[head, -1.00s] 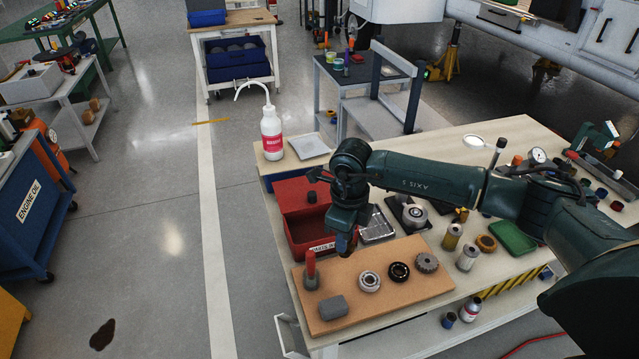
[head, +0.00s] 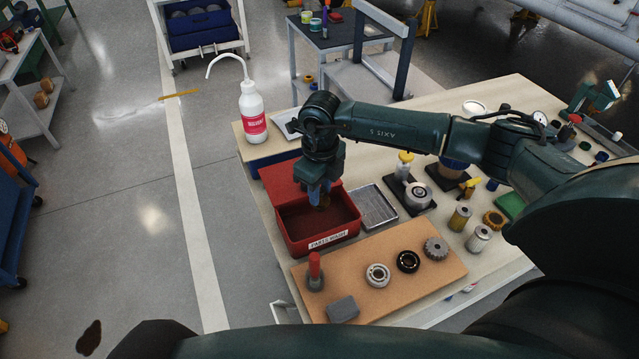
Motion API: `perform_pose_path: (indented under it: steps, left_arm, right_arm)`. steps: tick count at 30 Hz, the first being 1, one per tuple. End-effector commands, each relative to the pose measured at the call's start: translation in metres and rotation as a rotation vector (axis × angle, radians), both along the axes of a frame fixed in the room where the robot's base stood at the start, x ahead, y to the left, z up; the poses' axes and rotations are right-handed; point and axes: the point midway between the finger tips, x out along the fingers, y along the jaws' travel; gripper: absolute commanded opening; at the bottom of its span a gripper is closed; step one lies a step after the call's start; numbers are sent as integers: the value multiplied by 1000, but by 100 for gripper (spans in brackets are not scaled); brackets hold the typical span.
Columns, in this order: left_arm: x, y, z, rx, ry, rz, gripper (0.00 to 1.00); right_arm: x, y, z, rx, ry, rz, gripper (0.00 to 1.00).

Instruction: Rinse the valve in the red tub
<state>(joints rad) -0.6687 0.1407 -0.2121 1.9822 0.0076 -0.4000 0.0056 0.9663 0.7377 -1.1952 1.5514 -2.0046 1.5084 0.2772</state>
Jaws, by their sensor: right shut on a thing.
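The red tub (head: 345,234), labelled for parts wash, stands at the left part of the workbench with dark liquid inside. My right gripper (head: 320,202) points down over the tub's opening, at its back part. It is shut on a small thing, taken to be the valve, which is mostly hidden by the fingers. I cannot tell whether the thing touches the liquid. My left gripper is not in view.
A white solvent bottle (head: 253,115) stands behind the tub. A metal tray (head: 375,206) lies right of it. Filters and cans crowd the right.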

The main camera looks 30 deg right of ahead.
Motion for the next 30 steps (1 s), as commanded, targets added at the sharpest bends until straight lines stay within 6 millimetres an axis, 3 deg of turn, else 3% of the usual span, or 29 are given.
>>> perform_pose_path:
  steps: [30]
  left_arm:
    - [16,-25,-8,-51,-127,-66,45]
  right_arm:
    - [0,0,-85,0,0,0,9]
